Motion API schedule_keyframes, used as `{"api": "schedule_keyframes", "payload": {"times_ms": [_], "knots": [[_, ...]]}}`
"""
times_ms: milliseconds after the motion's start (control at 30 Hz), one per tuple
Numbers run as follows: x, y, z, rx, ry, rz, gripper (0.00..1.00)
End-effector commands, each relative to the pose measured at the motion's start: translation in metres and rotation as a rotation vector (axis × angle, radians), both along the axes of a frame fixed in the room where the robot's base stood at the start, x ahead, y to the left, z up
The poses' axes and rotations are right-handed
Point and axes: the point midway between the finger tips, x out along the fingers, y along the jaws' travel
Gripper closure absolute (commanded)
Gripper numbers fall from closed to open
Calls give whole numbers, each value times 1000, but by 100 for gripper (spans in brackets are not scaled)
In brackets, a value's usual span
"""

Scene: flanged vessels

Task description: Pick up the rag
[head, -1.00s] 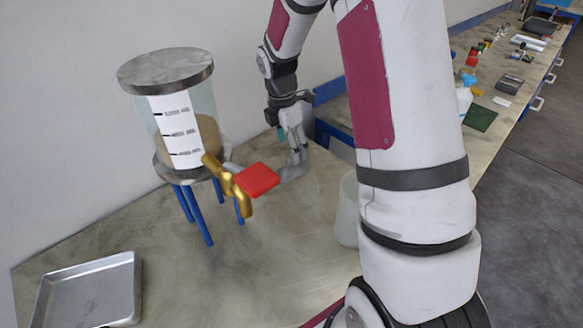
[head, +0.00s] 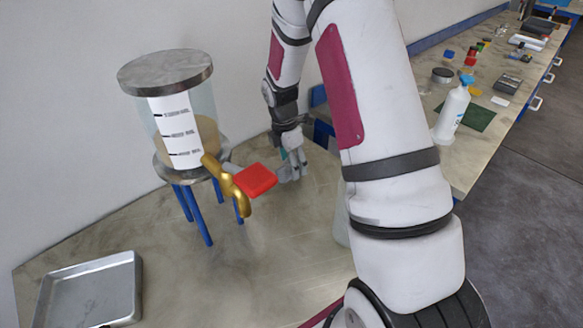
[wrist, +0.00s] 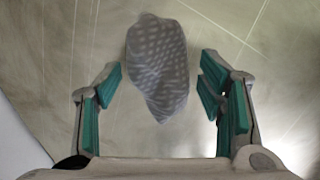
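The rag (wrist: 158,65) is a bunched grey patterned cloth lying on the worktop. In the wrist view it sits upper centre, between and ahead of my fingers. My gripper (wrist: 158,88) is open, with green finger pads on either side of the rag and bare gaps to both sides. In the head view my gripper (head: 291,172) points down at the worktop, just right of the vessel's red tap handle (head: 254,180). There the rag is mostly hidden by the fingers and handle. I cannot tell how high the fingertips are above it.
A glass vessel (head: 205,110) with metal flanges stands on blue legs, its brass tap (head: 228,183) close to my gripper. A metal tray (head: 92,290) lies at front left. The front middle worktop is clear.

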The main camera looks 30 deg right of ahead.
Motion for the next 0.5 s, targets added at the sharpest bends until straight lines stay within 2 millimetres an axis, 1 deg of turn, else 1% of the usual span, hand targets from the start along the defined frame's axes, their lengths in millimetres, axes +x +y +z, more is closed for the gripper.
{"api": "schedule_keyframes", "payload": {"times_ms": [33,67,100,133,167,400,500], "knots": [[0,0,0,0,0,0,56],[0,0,0,0,0,0,62],[0,0,0,0,0,0,71],[0,0,0,0,0,0,78],[0,0,0,0,0,0,83],[0,0,0,0,0,0,83],[0,0,4,0,-1,0,83]]}}
